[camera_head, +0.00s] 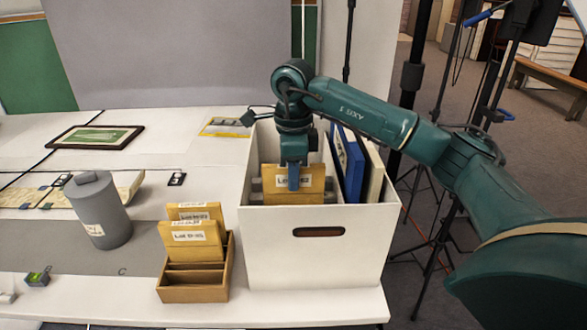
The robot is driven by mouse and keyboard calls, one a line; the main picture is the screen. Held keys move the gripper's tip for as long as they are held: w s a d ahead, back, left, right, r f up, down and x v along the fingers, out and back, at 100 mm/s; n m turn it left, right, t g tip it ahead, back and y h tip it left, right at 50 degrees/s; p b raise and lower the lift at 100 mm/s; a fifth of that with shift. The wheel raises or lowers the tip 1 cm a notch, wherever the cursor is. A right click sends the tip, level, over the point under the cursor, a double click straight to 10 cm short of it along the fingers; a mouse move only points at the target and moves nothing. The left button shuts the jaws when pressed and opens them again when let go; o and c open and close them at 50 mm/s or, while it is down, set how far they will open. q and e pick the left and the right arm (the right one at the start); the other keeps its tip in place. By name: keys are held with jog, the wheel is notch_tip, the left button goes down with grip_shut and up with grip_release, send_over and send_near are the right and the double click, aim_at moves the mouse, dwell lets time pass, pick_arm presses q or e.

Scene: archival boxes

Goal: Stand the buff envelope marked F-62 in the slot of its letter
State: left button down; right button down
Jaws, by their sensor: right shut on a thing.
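My right gripper (293,180) points down into a large white box (320,258) with an oval handle hole. It is shut on a buff envelope (313,184) that stands upright inside the box, with a white label whose lettering I cannot read for certain. The envelope's lower part is hidden behind the box's front wall, so I cannot tell whether it touches the bottom. More buff edges show right beside it in the box. Blue and white folders (350,165) stand in the right part of the box. My left gripper is out of view.
A small wooden rack (195,294) with labelled buff envelopes (192,240) stands left of the box. The box sits near the table's right edge.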

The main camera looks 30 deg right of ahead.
jog(key=shift+f, duration=0.35)
jog(key=shift+f, duration=0.15)
jog(key=shift+f+b, duration=0.8)
jog(key=shift+f, duration=0.2)
jog(key=c, duration=1.3)
grip_release()
jog(key=shift+c, duration=0.2)
